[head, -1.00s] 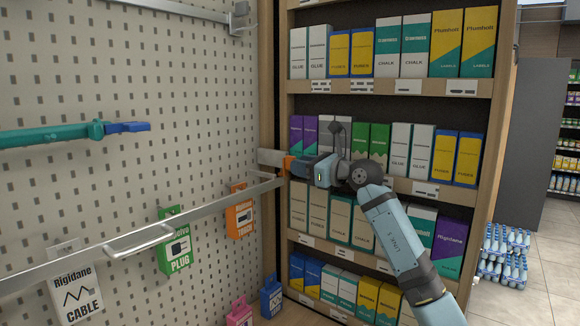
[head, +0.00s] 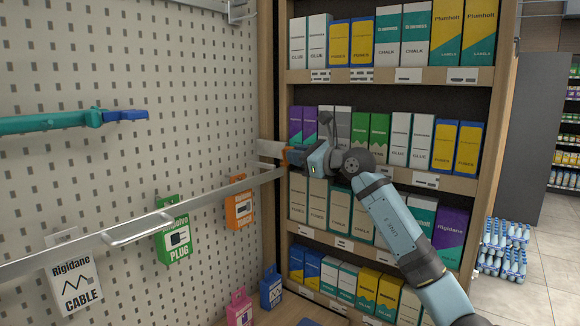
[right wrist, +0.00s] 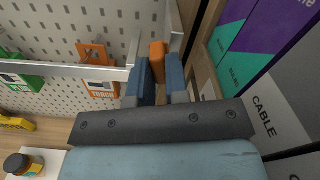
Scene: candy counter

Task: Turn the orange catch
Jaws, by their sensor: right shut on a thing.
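The orange catch (head: 287,156) is at the right end of a long metal rail, beside the wooden post where the pegboard meets the shelves. My right gripper (head: 300,157) reaches it from the right. In the right wrist view, its blue fingers (right wrist: 160,82) are shut on the orange catch (right wrist: 157,52), which stands up between them. The fingers hide part of the catch, so its exact angle is unclear. My left gripper is not in view.
The metal rail (head: 200,195) crosses in front of the pegboard (head: 150,60). An orange pack (head: 240,205), a green pack (head: 174,237) and a cable pack (head: 76,285) hang below it. A shelf of boxes (head: 400,75) stands close behind my arm. A teal bar (head: 50,122) juts in at left.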

